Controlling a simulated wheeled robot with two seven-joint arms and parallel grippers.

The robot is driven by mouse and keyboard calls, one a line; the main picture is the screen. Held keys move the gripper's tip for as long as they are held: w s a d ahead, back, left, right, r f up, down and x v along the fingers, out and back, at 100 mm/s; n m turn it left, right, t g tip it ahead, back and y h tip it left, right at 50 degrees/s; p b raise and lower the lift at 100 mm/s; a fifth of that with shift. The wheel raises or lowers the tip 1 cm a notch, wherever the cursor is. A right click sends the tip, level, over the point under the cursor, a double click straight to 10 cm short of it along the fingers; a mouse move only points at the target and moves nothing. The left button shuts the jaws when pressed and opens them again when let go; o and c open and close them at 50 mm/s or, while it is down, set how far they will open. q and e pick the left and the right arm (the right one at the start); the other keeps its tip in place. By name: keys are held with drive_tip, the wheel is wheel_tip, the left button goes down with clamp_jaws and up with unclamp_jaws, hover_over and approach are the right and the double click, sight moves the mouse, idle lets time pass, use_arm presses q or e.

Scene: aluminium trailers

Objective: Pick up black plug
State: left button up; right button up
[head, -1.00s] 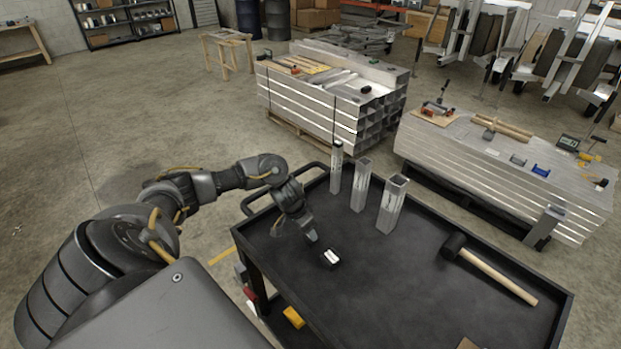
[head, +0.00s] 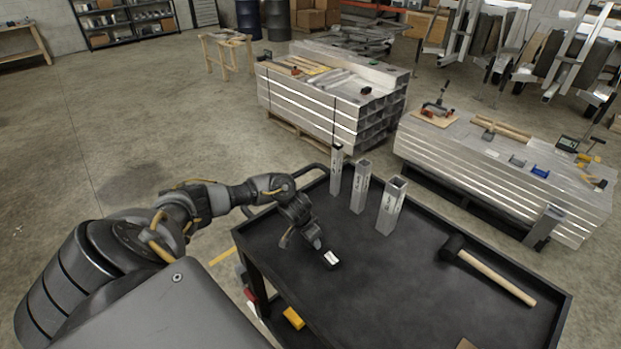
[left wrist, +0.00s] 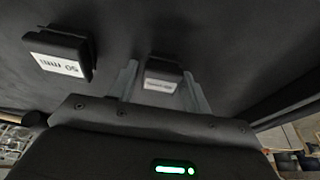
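Two black plugs with white labels lie on the black cart top in the left wrist view. One plug (left wrist: 60,52), labelled "50 mm", sits at the left, outside the fingers. The other plug (left wrist: 163,75) shows between the two fingers of my left gripper (left wrist: 160,92), with visible gaps to them. In the head view my left gripper (head: 302,242) is low over the cart, fingers spread, and one labelled plug (head: 331,259) lies just to its right. The second plug is not clearly visible there, probably behind the gripper. My right gripper is not in view.
Three upright aluminium tubes (head: 361,187) stand on the cart (head: 410,290) behind the gripper. A mallet (head: 490,268) lies at the cart's right. Stacks of aluminium profiles (head: 330,105) stand beyond. The cart's middle front is clear.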

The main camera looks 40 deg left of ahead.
use_arm(q)
drive_tip(key=c, duration=0.7)
drive_tip(key=shift+r, duration=0.5)
drive_tip(key=v, duration=0.2)
drive_tip(key=shift+w+a+r+b, duration=0.1)
drive_tip(key=shift+r+b, duration=0.3)
drive_tip(key=shift+r, duration=0.05)
drive_tip(key=s+a+r+b, duration=0.2)
drive_tip(key=s+r, duration=0.7)
drive_tip(key=s, duration=0.4)
drive_tip(key=shift+s, duration=0.2)
